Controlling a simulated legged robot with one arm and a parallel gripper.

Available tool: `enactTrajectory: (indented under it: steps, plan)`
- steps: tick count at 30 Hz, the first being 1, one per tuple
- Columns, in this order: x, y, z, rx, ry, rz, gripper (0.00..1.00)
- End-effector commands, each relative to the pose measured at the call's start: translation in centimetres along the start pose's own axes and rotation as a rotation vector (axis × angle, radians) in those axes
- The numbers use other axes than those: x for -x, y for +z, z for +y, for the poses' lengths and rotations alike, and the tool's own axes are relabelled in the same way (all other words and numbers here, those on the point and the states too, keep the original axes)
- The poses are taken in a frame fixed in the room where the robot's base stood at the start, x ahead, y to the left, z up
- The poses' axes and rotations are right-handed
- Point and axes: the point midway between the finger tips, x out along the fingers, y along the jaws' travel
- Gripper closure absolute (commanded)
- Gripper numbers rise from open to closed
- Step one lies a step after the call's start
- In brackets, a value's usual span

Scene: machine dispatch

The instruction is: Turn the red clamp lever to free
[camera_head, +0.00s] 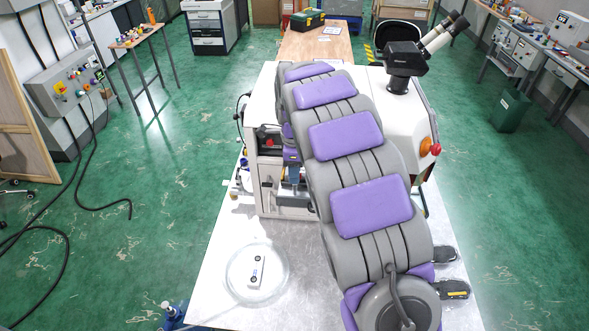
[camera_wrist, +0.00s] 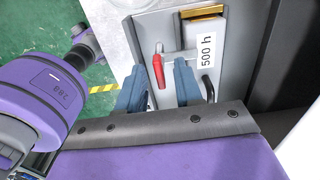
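The red clamp lever (camera_wrist: 158,70) shows in the wrist view, hanging down from a small metal pivot on a grey machine panel, slightly tilted. My gripper (camera_wrist: 160,76) is open, with one blue-grey finger to the left of the lever and one to the right. Gaps show between the lever and both fingers, so it is not gripped. I cannot tell how far the lever is from the fingertips in depth. In the head view my arm covers much of the machine, and I cannot make out the lever for certain there.
The white machine (camera_head: 272,195) stands on a pale table (camera_head: 225,270). A round clear dish (camera_head: 232,290) with a small white part (camera_head: 257,272) lies at the front. In the wrist view, a "500 h" label (camera_wrist: 207,50) and a black handle (camera_wrist: 208,86) sit right of the lever.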

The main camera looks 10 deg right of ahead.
Motion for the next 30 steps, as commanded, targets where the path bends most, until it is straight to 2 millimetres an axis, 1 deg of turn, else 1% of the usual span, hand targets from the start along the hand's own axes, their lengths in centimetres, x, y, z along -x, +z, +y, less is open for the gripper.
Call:
enactTrajectory:
  steps: [2,13,25,30]
  plan:
    - [0.01,0.0,0.0,0.0,0.0,0.0,0.65]
    - [0.03,0.0,-0.01,0.0,0.0,0.0,0.99]
    - [0.04,0.01,-0.05,0.008,0.0,0.0,1.0]
    - [0.04,0.03,-0.07,0.054,-0.001,-0.001,1.0]
